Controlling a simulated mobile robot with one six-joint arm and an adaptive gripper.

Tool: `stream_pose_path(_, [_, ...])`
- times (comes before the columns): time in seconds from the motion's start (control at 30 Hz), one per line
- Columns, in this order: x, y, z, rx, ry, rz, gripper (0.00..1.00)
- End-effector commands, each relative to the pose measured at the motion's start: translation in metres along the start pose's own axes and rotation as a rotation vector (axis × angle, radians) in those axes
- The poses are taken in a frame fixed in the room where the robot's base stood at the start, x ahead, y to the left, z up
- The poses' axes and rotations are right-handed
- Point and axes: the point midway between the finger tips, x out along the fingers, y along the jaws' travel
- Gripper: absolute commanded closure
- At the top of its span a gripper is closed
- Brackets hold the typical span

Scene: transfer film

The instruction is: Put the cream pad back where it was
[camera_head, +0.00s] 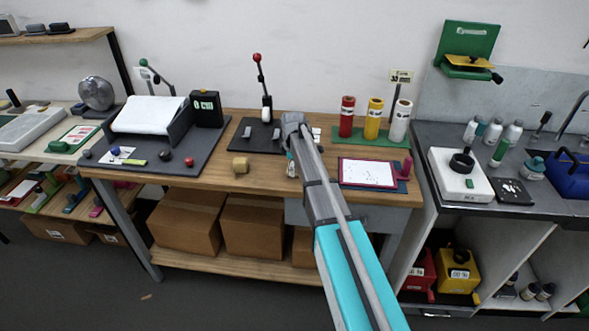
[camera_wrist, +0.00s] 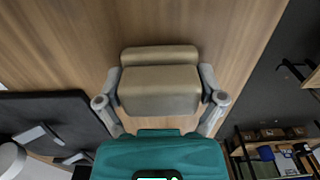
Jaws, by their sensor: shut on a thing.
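In the wrist view a cream-tan pad (camera_wrist: 160,88), a soft-edged block, sits between the two grey fingers of my gripper (camera_wrist: 160,76). The fingers are shut on its two sides. Wood tabletop shows behind it, and I cannot tell whether it touches the table. In the head view my gripper (camera_head: 291,168) hangs at the end of the arm over the front middle of the workbench. The pad is too small or hidden there to make out. A tan block (camera_head: 240,165) stands on the bench to the left of my gripper.
Behind the gripper lies a dark mat (camera_head: 240,145) with a red-knobbed lever (camera_head: 260,75). To the right are a framed white sheet (camera_head: 367,172) and red, yellow and white cylinders on a green mat (camera_head: 360,137). A dark tray (camera_head: 205,140) stands left. Bare wood surrounds the tan block.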

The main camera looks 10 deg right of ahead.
Motion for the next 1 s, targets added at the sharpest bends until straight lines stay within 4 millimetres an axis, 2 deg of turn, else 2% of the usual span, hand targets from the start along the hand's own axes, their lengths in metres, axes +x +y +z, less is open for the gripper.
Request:
stream_pose_path(0.27, [0.0038, 0.0000, 0.0001, 0.000, 0.000, 0.000, 0.64])
stream_pose_path(0.3, [0.0032, 0.0000, 0.0001, 0.000, 0.000, 0.000, 0.09])
stream_pose_path(0.37, [0.0027, 0.0001, 0.0001, 0.000, 0.000, 0.000, 0.00])
stream_pose_path(1.0, [-0.0039, 0.0000, 0.0000, 0.000, 0.000, 0.000, 0.00])
